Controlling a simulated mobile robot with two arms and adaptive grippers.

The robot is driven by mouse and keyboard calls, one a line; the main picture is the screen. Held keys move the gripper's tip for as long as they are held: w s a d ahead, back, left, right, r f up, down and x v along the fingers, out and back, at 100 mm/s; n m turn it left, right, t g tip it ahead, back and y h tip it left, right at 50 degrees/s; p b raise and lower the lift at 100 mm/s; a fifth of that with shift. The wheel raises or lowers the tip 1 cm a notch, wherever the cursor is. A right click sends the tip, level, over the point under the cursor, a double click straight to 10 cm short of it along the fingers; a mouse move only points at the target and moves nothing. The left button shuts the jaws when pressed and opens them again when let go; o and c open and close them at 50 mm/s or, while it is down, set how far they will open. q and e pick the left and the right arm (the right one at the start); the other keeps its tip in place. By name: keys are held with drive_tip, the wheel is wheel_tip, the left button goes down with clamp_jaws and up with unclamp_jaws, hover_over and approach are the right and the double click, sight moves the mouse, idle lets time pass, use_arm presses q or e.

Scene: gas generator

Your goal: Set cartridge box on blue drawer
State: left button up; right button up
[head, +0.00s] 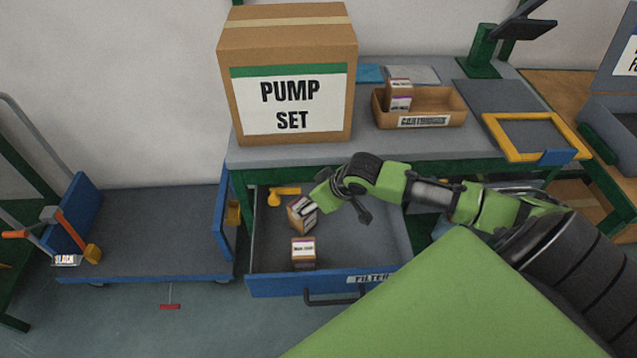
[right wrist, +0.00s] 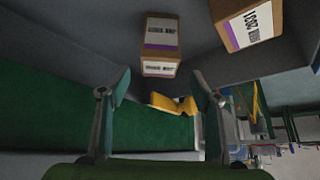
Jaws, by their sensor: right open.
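The blue drawer (head: 330,284), labelled "FILTER", is pulled open under the workbench. Inside it are two small brown boxes with white labels: a tilted-looking one (head: 302,213) further back and another (head: 303,253) near the front. Both boxes also show in the right wrist view, one ahead of the fingers (right wrist: 160,45) and one at upper right (right wrist: 246,22). A similar box (head: 399,94) stands in the cardboard bin (head: 440,108) on the bench. My right gripper (right wrist: 160,82) is open and empty over the drawer, beside the rear box. My left gripper is out of view.
A yellow object (head: 284,192) lies at the drawer's back. A large "PUMP SET" carton (head: 290,75) stands on the bench, with a yellow-framed tray (head: 535,135) at right. A blue-ended cart (head: 150,240) stands left of the drawer. The drawer's right part looks empty.

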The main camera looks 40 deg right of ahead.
drive_tip(key=v, duration=0.5)
drive_tip(key=shift+s+r, duration=0.1)
idle(0.4)
